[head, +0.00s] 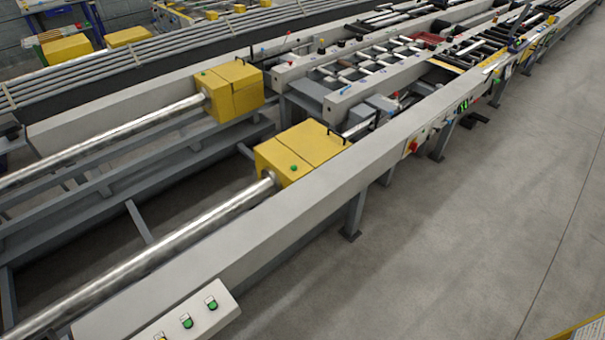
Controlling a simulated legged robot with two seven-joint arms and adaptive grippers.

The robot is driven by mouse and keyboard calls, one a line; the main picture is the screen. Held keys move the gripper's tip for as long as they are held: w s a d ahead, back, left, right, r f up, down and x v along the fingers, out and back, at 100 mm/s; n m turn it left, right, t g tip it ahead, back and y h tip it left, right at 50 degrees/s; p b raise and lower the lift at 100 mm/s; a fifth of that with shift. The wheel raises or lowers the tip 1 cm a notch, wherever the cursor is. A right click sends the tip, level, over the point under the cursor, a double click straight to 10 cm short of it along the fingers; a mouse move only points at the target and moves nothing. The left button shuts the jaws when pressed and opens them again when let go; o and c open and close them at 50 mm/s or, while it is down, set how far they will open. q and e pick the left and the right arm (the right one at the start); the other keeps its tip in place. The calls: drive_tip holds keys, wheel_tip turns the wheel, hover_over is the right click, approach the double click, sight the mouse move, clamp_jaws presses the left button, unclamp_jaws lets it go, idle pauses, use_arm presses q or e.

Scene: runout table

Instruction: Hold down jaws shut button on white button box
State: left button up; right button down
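A white button box (200,318) sits at the bottom left, against the near side of the long grey beam, and the bottom edge of the view cuts it off. Green buttons show on its sloped face: one (211,303) at the right, one (187,321) in the middle, and part of another at the picture's bottom edge. Their labels are too small to read, so I cannot tell which is the jaws shut button. Neither of my grippers is in view.
The long grey beam (300,200) runs from bottom left to upper right. Yellow jaw housings (235,88) (300,150) stand behind it, with shiny bars entering them. The grey floor (430,240) at right is clear. A yellow-edged object (585,330) shows at the bottom right corner.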

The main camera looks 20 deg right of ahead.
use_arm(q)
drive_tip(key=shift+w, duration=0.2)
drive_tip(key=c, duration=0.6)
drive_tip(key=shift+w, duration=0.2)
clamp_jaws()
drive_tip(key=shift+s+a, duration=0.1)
